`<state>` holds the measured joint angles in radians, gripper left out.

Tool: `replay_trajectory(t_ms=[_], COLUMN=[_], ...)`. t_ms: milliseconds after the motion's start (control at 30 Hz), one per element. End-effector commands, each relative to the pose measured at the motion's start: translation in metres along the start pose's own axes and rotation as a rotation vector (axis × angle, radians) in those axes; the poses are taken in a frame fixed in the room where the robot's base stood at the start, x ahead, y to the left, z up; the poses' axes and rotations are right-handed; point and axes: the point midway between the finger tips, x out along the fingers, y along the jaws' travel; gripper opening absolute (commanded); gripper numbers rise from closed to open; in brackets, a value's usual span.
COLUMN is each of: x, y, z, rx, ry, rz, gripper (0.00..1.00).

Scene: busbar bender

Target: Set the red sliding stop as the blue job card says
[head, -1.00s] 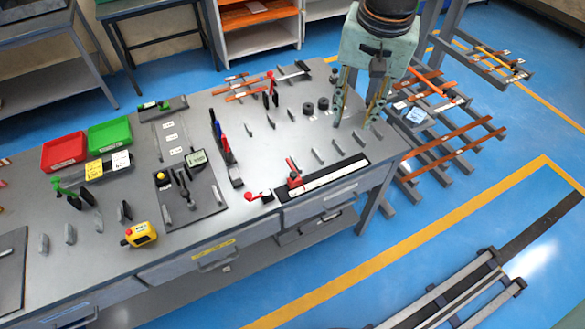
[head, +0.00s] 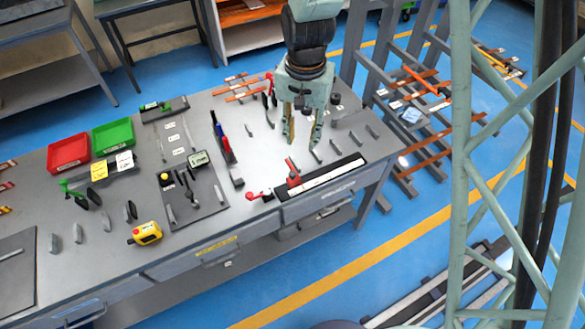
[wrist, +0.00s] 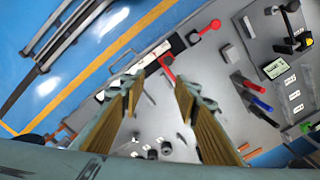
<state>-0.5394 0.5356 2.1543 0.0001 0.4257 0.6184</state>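The red sliding stop (head: 293,176) sits near the left end of a white scale strip (head: 335,174) in a black rail along the bench's front edge. The stop also shows in the wrist view (wrist: 166,67), just beyond my fingertips. My gripper (head: 301,141) is open and empty above the bench, behind the rail and apart from the stop. Its two fingers (wrist: 160,92) are spread in the wrist view. A small pale-blue card (head: 412,115) is at the stock rack; I cannot read it or tell whether it is the job card.
Red and blue handled tools (head: 222,140) and a dark plate with fittings (head: 186,195) are farther left. Several small grey upright pieces (head: 354,136) stand near my gripper. Copper bars (head: 430,158) lie on the rack at right.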

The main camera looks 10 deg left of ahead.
Motion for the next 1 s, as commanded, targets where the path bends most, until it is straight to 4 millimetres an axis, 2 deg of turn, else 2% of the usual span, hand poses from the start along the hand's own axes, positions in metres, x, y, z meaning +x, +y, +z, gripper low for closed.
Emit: replay_trajectory(t_ms=[100, 300, 1000], x=[0.013, 0.028, 0.036], y=[-0.011, -0.022, -0.023], z=[0.004, 0.007, 0.008], rx=[0.0, 0.0, 0.002], ry=[-0.011, -0.019, -0.022], rz=[0.008, 0.014, 0.016], gripper=[0.29, 0.29, 0.29])
